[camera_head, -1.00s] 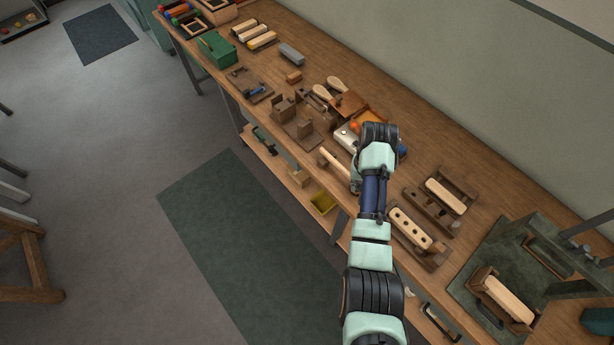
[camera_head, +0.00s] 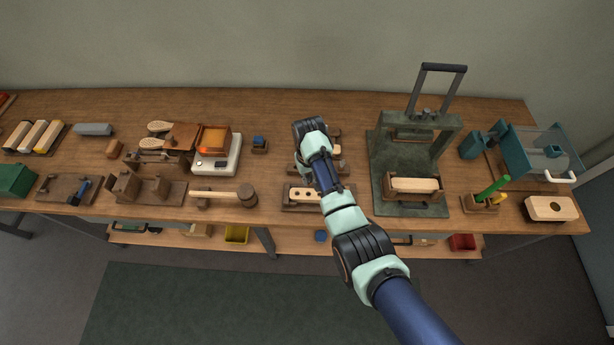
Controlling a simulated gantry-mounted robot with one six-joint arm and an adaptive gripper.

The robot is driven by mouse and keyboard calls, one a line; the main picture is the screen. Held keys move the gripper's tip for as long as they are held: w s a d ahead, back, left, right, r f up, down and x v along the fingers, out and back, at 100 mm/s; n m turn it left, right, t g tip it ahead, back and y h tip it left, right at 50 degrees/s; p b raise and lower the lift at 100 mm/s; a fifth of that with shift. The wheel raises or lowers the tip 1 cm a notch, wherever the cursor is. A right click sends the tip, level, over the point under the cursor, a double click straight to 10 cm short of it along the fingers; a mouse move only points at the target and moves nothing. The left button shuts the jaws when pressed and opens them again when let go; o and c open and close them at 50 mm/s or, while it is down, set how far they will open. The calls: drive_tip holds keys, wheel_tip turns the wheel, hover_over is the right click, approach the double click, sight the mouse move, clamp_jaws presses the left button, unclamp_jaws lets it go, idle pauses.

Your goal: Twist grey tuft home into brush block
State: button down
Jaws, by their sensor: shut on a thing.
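The brush block (camera_head: 300,194), pale wood with several dark holes, lies in a dark wooden holder (camera_head: 290,207) near the bench's front edge. My forearm and wrist cover its right part. My gripper (camera_head: 302,172) points down under my wrist, just above and behind the block in the picture. Only a sliver of it shows, and its fingertips are hidden. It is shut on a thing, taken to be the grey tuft. The tuft itself is hidden, so I cannot tell whether it touches a hole.
A mallet (camera_head: 225,195) lies left of the holder. A white heater (camera_head: 217,160) with a glowing orange top stands behind it. A green press (camera_head: 405,150) with a tall handle stands to the right.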

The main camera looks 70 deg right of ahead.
wheel_tip(320, 180, down, 5)
drive_tip(key=b, duration=0.4)
drive_tip(key=shift+r, duration=0.2)
drive_tip(key=shift+f, duration=0.55)
drive_tip(key=shift+p, duration=0.35)
drive_tip(key=shift+f+b, duration=0.4)
drive_tip(key=shift+f, duration=0.25)
idle(0.7)
idle(0.8)
drive_tip(key=shift+r+n+p, duration=0.15)
drive_tip(key=shift+n+p, duration=0.35)
drive_tip(key=shift+n, duration=0.4)
drive_tip(key=n, duration=0.4)
drive_tip(key=shift+p, duration=0.3)
